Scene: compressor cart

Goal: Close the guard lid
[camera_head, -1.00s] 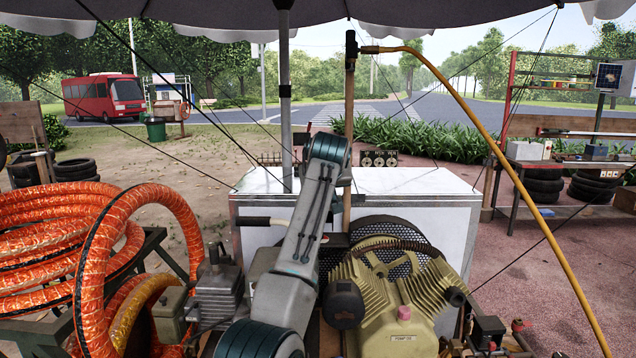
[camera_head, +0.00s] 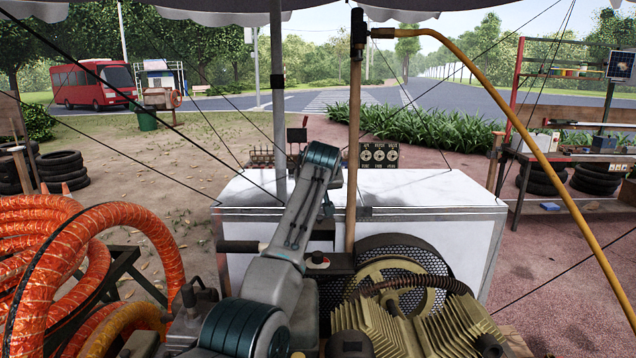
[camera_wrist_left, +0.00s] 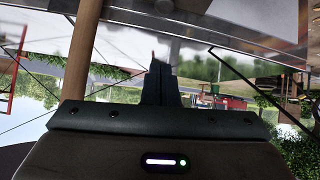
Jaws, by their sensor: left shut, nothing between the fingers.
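The compressor (camera_head: 425,325) with tan cooling fins is at the bottom right of centre in the head view. A black mesh guard (camera_head: 436,262) with a rounded rim stands behind it, around the tan flywheel (camera_head: 372,272). I cannot tell which part is the lid or how far it is open. My left arm rises in front of the guard's left side and hides part of that area. My left gripper's fingers are hidden in the head view. In the left wrist view the left gripper (camera_wrist_left: 160,64) is shut and empty, with no guard clearly at its tips. My right gripper is out of view.
A white cabinet (camera_head: 458,228) stands behind the compressor. A wooden post (camera_head: 354,130) rises beside my arm and carries a yellow hose (camera_head: 520,125). Orange hose coils (camera_head: 135,235) crowd the left. Thin dark lines cross the space.

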